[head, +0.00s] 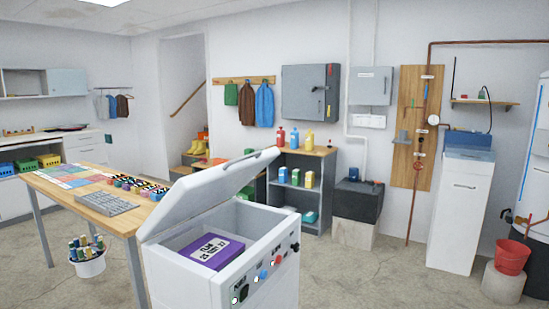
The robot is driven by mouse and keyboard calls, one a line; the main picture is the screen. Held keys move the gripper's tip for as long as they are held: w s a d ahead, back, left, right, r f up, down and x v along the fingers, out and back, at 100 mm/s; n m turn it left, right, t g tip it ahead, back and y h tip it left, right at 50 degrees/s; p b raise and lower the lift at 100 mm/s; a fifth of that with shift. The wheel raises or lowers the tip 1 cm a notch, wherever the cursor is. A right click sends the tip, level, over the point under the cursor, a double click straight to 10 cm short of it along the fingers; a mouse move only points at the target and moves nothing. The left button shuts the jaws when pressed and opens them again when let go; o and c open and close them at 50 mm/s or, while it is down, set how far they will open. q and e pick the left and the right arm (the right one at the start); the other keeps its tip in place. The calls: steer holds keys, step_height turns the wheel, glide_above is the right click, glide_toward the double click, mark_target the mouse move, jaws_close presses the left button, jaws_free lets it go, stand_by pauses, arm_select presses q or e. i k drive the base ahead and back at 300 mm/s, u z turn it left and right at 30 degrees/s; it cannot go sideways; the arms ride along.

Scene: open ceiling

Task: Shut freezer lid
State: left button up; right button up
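A white chest freezer (265,284) stands in the lower middle of the head view. Inside the freezer lies a purple box (212,251) with white lettering. The front panel on the right side has several knobs and coloured buttons (262,275). Neither of my grippers shows in the head view.
A wooden table (60,189) with a grey keyboard-like tray (107,204) stands close on the left. A bucket of bottles (88,264) is under it. Low shelves (318,208) stand behind the freezer. Open floor (370,285) lies to the right.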

mark_target(192, 194)
steer(key=i, duration=0.9)
steer(key=u, duration=0.45)
